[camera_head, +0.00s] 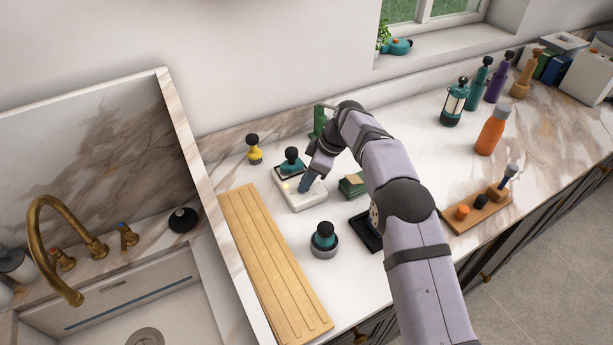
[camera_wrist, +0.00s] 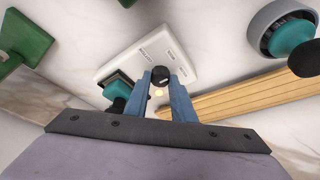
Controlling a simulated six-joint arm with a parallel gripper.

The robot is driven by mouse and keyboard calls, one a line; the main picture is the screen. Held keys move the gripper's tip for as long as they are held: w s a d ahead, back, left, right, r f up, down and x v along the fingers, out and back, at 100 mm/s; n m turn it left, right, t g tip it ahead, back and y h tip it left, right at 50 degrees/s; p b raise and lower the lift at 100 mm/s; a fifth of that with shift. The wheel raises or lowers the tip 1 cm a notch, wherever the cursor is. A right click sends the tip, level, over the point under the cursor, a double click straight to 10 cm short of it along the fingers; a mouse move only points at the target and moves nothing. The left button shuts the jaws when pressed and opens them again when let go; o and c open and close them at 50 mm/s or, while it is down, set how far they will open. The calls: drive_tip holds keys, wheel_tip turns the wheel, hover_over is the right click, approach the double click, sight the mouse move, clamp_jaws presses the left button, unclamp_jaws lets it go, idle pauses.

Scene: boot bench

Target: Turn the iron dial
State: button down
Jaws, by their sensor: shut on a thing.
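The iron dial (camera_wrist: 160,73) is a small dark round knob on a white base unit (camera_wrist: 125,62) with small printed labels, too small to read. My gripper (camera_wrist: 160,80) has its blue fingers shut on the dial, one on each side. In the head view my gripper (camera_head: 305,187) points down onto the white base (camera_head: 306,203) and hides the dial. A teal tool with a black knob (camera_head: 291,164) rests at the far end of the base, beside my gripper. A small warm light (camera_wrist: 158,93) shows on the base near the dial.
A wooden board (camera_head: 270,260) lies left of the base. A grey cup with a teal, black-topped piece (camera_head: 323,243) stands in front. A green block (camera_head: 352,187) is to the right, and a yellow brush (camera_head: 254,150) behind left. An orange bottle (camera_head: 491,132) stands farther right.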

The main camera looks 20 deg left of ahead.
drive_tip(key=shift+n+g+p, duration=0.4)
drive_tip(key=shift+n+p, duration=0.8)
drive_tip(key=shift+p, duration=0.3)
drive_tip(key=c, duration=1.5)
unclamp_jaws()
drive_tip(key=shift+w+d+r+b, duration=0.15)
drive_tip(key=shift+d+r+b, duration=0.05)
drive_tip(key=shift+r+b, duration=0.2)
drive_tip(key=shift+p+v, duration=0.3)
drive_tip(key=shift+v, duration=2.9)
